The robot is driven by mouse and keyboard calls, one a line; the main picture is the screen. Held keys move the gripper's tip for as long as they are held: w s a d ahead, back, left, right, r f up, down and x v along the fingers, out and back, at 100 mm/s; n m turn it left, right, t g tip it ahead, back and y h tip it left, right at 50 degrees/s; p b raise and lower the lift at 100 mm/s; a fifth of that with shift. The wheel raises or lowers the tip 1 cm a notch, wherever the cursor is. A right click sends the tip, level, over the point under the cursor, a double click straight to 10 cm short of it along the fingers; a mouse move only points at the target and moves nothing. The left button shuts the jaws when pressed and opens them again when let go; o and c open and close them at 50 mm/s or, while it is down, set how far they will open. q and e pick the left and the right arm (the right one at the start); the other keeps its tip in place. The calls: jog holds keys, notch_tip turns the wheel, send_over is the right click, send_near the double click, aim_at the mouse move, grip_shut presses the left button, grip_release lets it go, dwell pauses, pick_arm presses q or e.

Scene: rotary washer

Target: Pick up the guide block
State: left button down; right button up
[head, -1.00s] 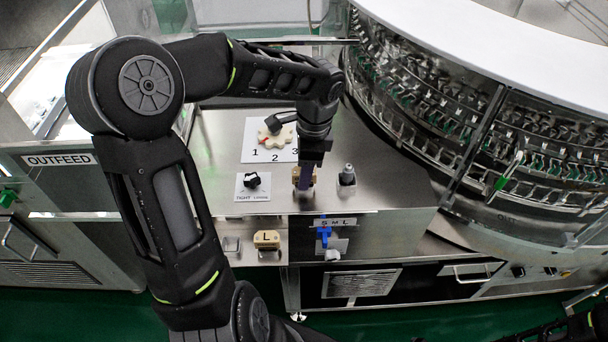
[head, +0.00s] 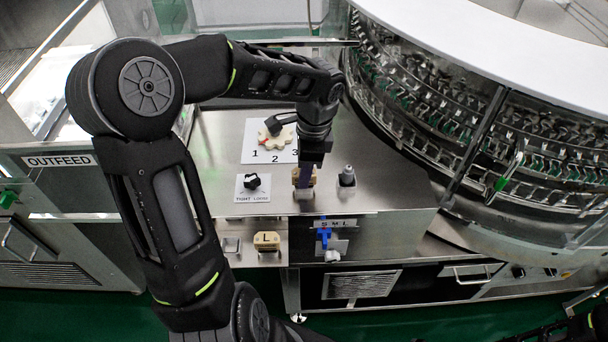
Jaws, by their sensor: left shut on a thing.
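A tan guide block (head: 296,176) stands on the steel counter, by its front edge. My left gripper (head: 304,180) reaches down from above and is shut on it. The fingers and wrist hide much of the block, and I cannot tell whether its underside is clear of its grey seat. A second tan block, marked L (head: 267,240), sits on a lower ledge to the left. My right gripper is not clearly seen; only dark parts show at the bottom right corner.
A grey post (head: 347,176) stands close to the right of the gripper. A black TIGHT/LOOSE knob (head: 252,182) is to the left. A cream star-shaped dial (head: 282,138) on a numbered plate lies behind. The rotary washer (head: 480,110) borders the counter on the right.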

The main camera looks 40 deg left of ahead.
pick_arm(q)
notch_tip(320, 180, up, 10)
jog(key=shift+b, duration=0.35)
dwell(0.7)
